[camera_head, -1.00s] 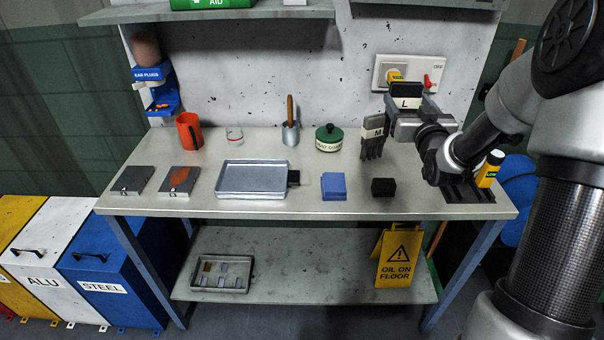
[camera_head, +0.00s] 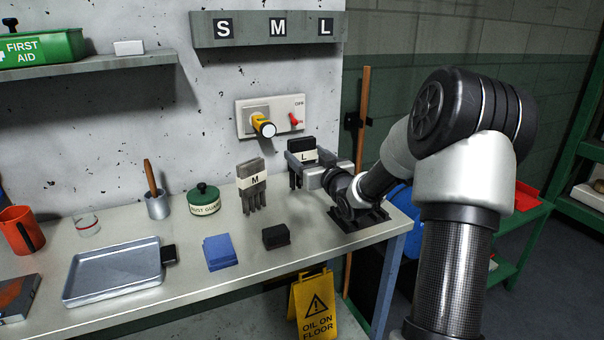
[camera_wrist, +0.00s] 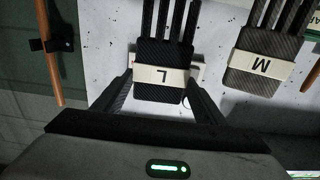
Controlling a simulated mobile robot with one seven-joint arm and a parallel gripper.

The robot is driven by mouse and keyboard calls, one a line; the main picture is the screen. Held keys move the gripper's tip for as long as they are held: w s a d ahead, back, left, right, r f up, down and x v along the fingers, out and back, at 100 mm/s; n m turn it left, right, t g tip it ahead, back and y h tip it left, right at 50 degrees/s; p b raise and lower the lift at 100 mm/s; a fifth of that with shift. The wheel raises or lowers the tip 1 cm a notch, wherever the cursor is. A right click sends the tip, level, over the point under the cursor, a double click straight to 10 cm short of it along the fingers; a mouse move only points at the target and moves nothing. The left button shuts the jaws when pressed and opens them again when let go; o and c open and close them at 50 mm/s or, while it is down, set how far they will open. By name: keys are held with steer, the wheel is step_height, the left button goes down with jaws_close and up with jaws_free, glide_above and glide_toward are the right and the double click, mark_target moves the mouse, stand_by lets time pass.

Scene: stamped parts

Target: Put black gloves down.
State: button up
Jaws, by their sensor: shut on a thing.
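The black gloves (camera_head: 303,151) carry a pale band marked L. My gripper (camera_head: 308,168) is shut on them, at the right end of the workbench (camera_head: 205,292). They are upright with the fingers pointing down. In the wrist view the black gloves (camera_wrist: 161,82) sit between the two fingers of my gripper (camera_wrist: 160,92), which close on the band from both sides. I cannot tell whether the fingertips of the gloves touch the bench.
Grey gloves (camera_head: 251,172) marked M stand just left. A black block (camera_head: 276,236), blue cloths (camera_head: 219,252) and a green tin (camera_head: 203,200) are nearby. A wall switch (camera_head: 263,124) is behind. A rack (camera_head: 250,29) marked S, M, L is above. A yellow sign (camera_head: 313,308) stands below.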

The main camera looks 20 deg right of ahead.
steer(key=shift+f+b, duration=0.45)
steer(key=shift+f, duration=1.45)
steer(key=shift+f, duration=0.2)
steer(key=o, duration=1.1)
steer(key=shift+r, duration=0.1)
steer(key=s, duration=0.6)
steer(key=s+p, duration=0.1)
steer(key=s, duration=0.5)
steer(key=shift+d+r, duration=0.1)
steer(key=shift+d, duration=0.1)
